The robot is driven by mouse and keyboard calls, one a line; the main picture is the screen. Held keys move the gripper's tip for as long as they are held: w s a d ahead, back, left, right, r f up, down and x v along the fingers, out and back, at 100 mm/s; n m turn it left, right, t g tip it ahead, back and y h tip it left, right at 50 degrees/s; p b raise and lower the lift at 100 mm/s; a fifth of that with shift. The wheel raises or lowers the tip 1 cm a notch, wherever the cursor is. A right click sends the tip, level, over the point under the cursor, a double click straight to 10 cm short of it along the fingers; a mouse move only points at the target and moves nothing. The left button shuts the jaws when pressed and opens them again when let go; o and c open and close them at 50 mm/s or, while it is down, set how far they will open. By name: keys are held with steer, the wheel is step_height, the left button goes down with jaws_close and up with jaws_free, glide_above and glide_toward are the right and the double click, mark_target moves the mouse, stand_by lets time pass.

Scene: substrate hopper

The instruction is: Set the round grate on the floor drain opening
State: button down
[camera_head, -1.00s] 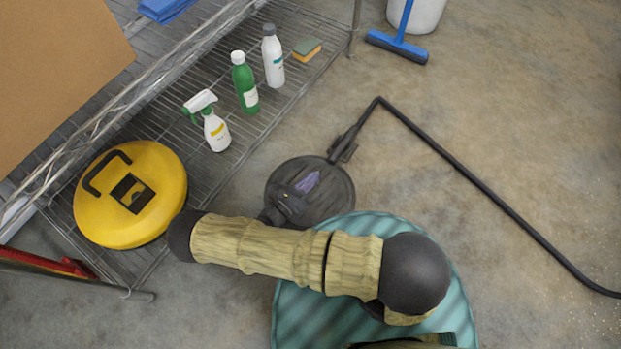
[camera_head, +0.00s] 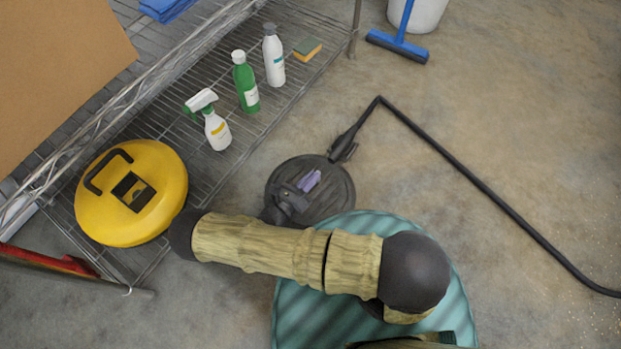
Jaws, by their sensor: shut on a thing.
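The round grate (camera_head: 330,199) is a dark, flat disc over the concrete floor, just right of the wire shelf. My gripper (camera_head: 308,182), dark with purple at its fingers, reaches over the disc from the lower left. It is shut on the grate near its middle, though the grip itself is small and hard to make out. No floor drain opening shows; it may be hidden beneath the disc or my arm. I cannot tell whether the grate touches the floor.
A black hose with a wand (camera_head: 345,146) lies close beyond the disc's upper right edge. The wire shelf (camera_head: 232,140) holds a yellow round machine (camera_head: 165,190), several bottles and a sponge (camera_head: 307,49). A blue squeegee (camera_head: 397,46) stands farther back. Floor at right is mostly clear.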

steer(key=shift+f, duration=0.1)
steer(key=shift+a+f+b, duration=0.1)
steer(key=shift+f+b, duration=0.2)
steer(key=shift+f, duration=0.05)
steer(key=shift+f, duration=0.45)
stand_by(0.3)
steer(key=c, duration=1.4)
jaws_free()
steer(key=shift+s+f, duration=0.1)
